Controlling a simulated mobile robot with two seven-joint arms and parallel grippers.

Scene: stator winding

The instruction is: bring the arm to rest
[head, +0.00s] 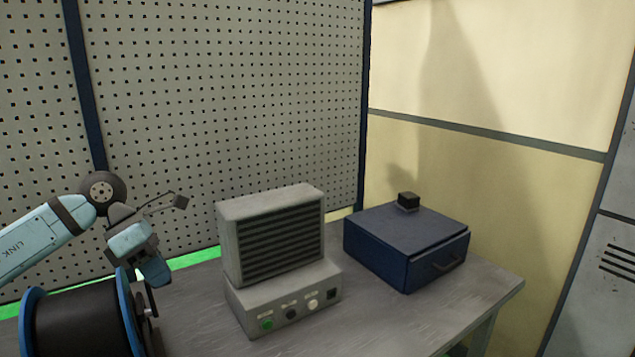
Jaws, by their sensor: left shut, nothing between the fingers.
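My left arm comes in from the left, with its light blue link above the bench. My left gripper (155,276) points down and is shut, with nothing in its fingers. In the picture it is just right of and above a large spool (82,322) with blue flanges and dark winding. I cannot tell whether the fingertips touch the spool's flange. My right gripper is not in view.
A grey louvred unit (282,254) with knobs and a green button stands mid-bench. A dark blue box (395,255) with a small black block (408,201) on top stands to its right. Pegboard (230,100) rises behind. The bench's front right surface (440,325) is clear.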

